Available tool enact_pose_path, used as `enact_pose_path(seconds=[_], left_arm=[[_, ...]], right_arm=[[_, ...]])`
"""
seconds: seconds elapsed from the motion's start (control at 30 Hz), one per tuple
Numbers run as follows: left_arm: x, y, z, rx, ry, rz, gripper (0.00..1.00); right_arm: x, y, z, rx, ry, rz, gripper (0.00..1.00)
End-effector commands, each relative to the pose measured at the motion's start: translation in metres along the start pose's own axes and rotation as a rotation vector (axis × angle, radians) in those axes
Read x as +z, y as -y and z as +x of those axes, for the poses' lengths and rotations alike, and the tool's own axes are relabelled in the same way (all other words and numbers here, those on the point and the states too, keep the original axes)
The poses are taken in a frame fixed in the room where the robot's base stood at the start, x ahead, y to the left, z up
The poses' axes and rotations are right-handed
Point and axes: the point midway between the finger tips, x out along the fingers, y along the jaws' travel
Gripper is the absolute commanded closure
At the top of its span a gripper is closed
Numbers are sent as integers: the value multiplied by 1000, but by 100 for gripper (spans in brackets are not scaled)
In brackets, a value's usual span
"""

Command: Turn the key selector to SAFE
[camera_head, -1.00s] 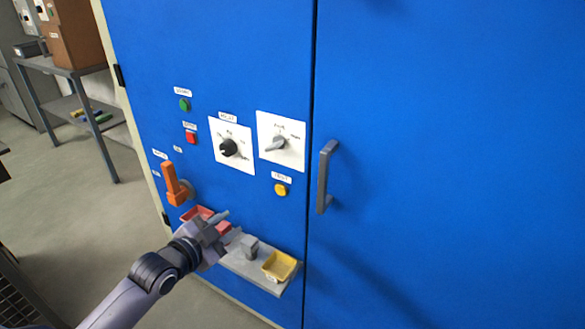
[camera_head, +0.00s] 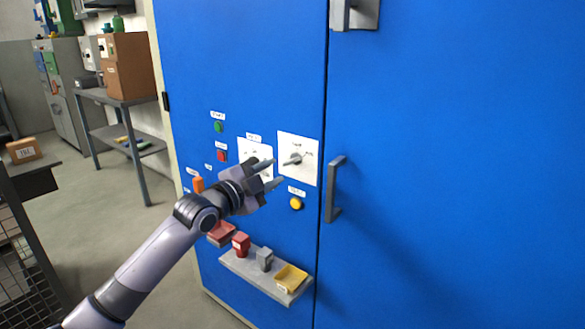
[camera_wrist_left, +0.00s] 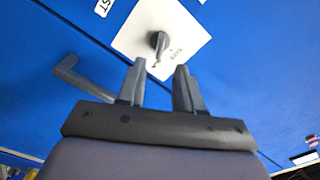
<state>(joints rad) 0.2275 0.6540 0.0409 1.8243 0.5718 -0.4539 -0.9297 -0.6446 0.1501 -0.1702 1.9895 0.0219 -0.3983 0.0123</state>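The key selector (camera_head: 292,160) is a grey knob on a white plate (camera_head: 308,171) on the blue cabinet door. In the head view it points left; the small lettering around it is too small to read surely. In the left wrist view the key selector (camera_wrist_left: 158,42) shows just beyond my fingertips. My left gripper (camera_head: 273,172) is open and empty, with its two fingers apart, just left of and below the selector. In the left wrist view my left gripper (camera_wrist_left: 160,68) shows no contact with the knob. My right gripper is not in view.
A second white plate (camera_head: 246,147) is partly hidden behind my gripper. A yellow button (camera_head: 296,203) sits below the selector, a grey door handle (camera_head: 333,190) to its right. A shelf (camera_head: 240,266) below holds small blocks and a yellow tray (camera_head: 291,279). Green and red buttons are left.

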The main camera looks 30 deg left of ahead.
Motion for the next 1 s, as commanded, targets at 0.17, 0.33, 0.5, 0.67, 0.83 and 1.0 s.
enact_pose_path(seconds=[0.17, 0.33, 0.5, 0.67, 0.83, 1.0], left_arm=[[-2, 1, 20, -1, -2, -4, 65], [-1, 1, 42, -1, -1, -4, 65], [-1, 0, 57, -1, -1, -4, 65], [-1, -1, 64, 1, -1, -2, 65], [-1, -1, 66, 1, -1, -2, 65], [-1, -1, 65, 1, -1, -2, 78]], right_arm=[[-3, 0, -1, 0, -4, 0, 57], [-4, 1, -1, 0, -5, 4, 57], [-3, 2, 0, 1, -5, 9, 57], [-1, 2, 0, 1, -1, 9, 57], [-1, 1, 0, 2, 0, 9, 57], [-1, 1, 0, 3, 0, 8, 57]])
